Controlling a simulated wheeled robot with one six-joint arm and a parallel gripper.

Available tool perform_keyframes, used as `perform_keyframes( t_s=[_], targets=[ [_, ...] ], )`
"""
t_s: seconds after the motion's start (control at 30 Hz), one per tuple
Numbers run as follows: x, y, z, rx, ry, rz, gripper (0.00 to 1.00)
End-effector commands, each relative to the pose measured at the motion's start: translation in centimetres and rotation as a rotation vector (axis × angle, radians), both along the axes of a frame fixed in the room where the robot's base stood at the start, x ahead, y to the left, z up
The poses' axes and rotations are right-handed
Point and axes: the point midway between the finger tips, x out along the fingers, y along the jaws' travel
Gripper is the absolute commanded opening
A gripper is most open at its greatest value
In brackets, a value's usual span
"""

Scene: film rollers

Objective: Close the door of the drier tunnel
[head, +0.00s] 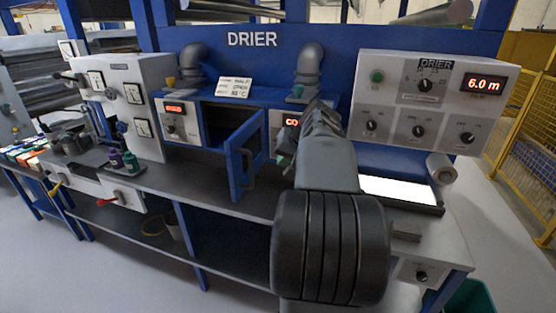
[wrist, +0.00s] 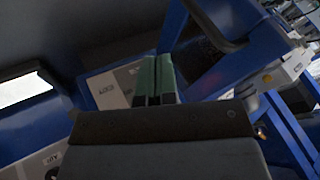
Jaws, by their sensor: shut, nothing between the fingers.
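The drier tunnel's blue door (head: 236,152) stands swung open toward the front, with a dark window and a dark handle (head: 250,168) on its right side. The open tunnel mouth (head: 213,124) shows to the left of the door. My gripper (wrist: 157,62) is shut and empty, its green fingers together. In the wrist view the door (wrist: 243,68) is at the upper right of the fingers, with its handle (wrist: 215,28) above. In the head view my arm hides most of the gripper, which is right of the door. I cannot tell whether they touch.
A control panel with dials (head: 425,100) stands at the right, and a white gauge cabinet (head: 125,105) at the left. A white lit panel (head: 400,191) and a roll (head: 441,168) lie on the right of the bench. The bench top left of the door (head: 190,168) is mostly clear.

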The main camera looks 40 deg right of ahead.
Motion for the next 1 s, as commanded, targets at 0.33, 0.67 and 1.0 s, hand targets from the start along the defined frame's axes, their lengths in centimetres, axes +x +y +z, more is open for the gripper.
perform_keyframes(
  t_s=[0.33,0.67,1.0],
  targets=[
    [4.0,0.3,-5.4,0.003,0.004,0.003,0.0],
    [6.7,2.5,-5.7,0.0,0.003,0.002,0.0],
    [7.3,3.0,-5.8,0.0,0.001,0.0,0.0]
  ],
)
